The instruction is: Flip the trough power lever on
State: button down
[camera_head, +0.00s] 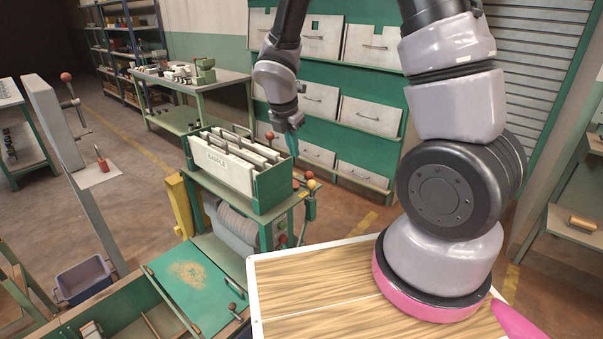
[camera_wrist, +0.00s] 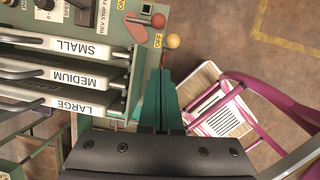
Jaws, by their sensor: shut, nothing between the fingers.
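A lever with a red ball knob (camera_wrist: 158,20) sticks out from the side of the green machine, between ON and OFF labels, in the wrist view. A yellow ball knob (camera_wrist: 172,41) is just beside it, near the OFF label. In the head view, red and yellow knobs (camera_head: 310,184) cluster at the machine's right side; which one is the trough power lever is not clear there. My gripper (camera_wrist: 162,74) has its teal fingers shut and empty, their tips just below the yellow knob in the wrist picture. In the head view my gripper (camera_head: 292,140) hangs above the machine's right edge.
The green hopper rack (camera_head: 270,190) holds white panels, labelled SMALL, MEDIUM and LARGE in the wrist view. A green trough lid (camera_head: 215,290) lies in front. Drawer cabinets (camera_head: 370,115) stand behind.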

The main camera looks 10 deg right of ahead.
jog(key=shift+a+f+n, duration=0.35)
jog(key=shift+f+n, duration=0.25)
jog(key=shift+f, duration=0.1)
jog(key=x, duration=0.9)
jog(key=shift+d+f, duration=0.1)
jog(key=shift+f, duration=0.15)
jog(key=shift+w+d+f, duration=0.2)
jog(key=shift+w+d, duration=0.25)
jog(key=shift+w+d+f, duration=0.2)
jog(key=shift+w+d, duration=0.25)
jog(key=shift+w+d+f, duration=0.1)
jog(key=shift+w+d, duration=0.15)
jog(key=shift+w, duration=0.05)
jog(key=shift+w+d+f, duration=0.1)
jog(key=shift+w+d, duration=0.1)
jog(key=shift+w, duration=0.15)
jog(key=shift+d, duration=0.1)
